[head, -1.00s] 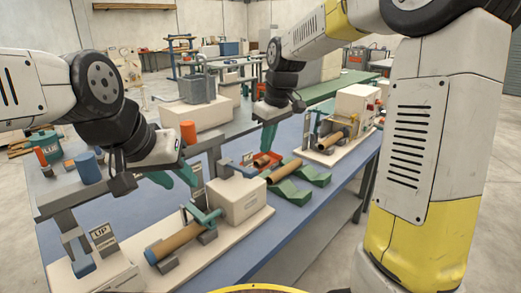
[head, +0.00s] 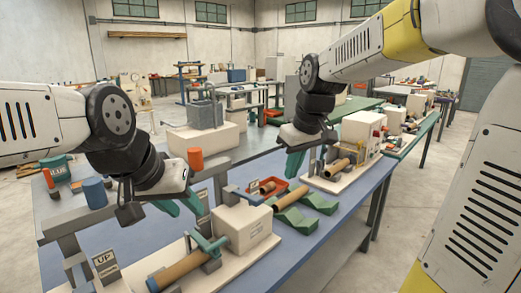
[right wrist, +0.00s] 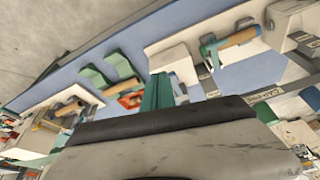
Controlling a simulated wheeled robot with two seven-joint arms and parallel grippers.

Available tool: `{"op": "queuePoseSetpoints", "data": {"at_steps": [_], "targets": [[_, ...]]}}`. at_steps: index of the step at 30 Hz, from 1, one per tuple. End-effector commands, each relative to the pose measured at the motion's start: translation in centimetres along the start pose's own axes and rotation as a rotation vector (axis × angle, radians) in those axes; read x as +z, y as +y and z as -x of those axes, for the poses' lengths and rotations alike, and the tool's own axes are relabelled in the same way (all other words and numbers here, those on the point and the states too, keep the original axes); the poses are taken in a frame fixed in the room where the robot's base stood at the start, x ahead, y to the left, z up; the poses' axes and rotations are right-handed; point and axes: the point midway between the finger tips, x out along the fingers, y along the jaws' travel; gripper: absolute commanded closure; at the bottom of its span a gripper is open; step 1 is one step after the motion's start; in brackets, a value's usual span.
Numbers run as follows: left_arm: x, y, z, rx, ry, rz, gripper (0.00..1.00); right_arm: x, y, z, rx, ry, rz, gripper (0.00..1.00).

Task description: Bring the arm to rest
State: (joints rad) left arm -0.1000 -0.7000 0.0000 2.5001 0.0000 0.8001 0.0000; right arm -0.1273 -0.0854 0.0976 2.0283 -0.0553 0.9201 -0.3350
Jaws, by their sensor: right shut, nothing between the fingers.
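My right gripper (head: 292,165) hangs above the blue bench mat, its green fingers pointing down and closed together with nothing between them. In the head view it is left of the far winder (head: 345,172) and above the red tray (head: 272,190). The closed fingers also show in the right wrist view (right wrist: 158,92), over the bench. My left gripper (head: 183,207) is over the near side of the bench, left of the near winder's white box (head: 244,226). Its two green fingers appear apart and empty. Which arm the task means cannot be told from the frames.
The near winder carries a brown tube (head: 180,271). Two green cradles (head: 296,220) stand right of it, one bearing a brown tube. An orange cylinder (head: 195,159) and a blue cylinder (head: 95,192) stand near my left arm. Free floor (head: 375,265) lies right of the bench.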

Motion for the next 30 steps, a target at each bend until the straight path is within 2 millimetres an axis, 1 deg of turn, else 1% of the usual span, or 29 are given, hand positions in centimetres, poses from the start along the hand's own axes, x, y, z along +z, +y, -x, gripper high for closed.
{"op": "queuePoseSetpoints", "data": {"at_steps": [1,3,5,6,9,12,15,18,30], "targets": [[0.0,0.0,0.0,0.0,0.0,0.0,0.64,2.0,-0.2,1.5,0.017,0.032,-0.055,1.0],[0.0,0.0,0.0,0.0,0.0,0.0,0.64,4.6,-0.6,2.9,0.032,0.071,-0.136,1.0],[0.0,0.0,0.0,0.0,0.0,0.0,0.64,6.7,-1.0,3.8,0.043,0.106,-0.205,1.0],[0.0,0.0,0.0,0.0,0.0,0.0,0.64,8.2,-1.3,4.2,0.047,0.128,-0.249,1.0],[0.0,0.0,0.0,0.0,0.0,0.0,0.64,11.2,-2.1,4.8,0.051,0.18,-0.347,1.0],[0.0,0.0,0.0,0.0,0.0,0.0,0.64,13.4,-2.8,5.0,0.051,0.221,-0.422,1.0],[0.0,0.0,0.0,0.0,0.0,0.0,0.64,14.7,-3.2,4.9,0.049,0.246,-0.468,1.0],[0.0,0.0,0.0,0.0,0.0,0.0,0.64,15.2,-3.4,4.8,0.047,0.256,-0.489,1.0],[0.0,0.0,0.0,0.0,0.0,0.0,0.64,15.3,-3.4,4.8,0.047,0.257,-0.49,1.0]]}}
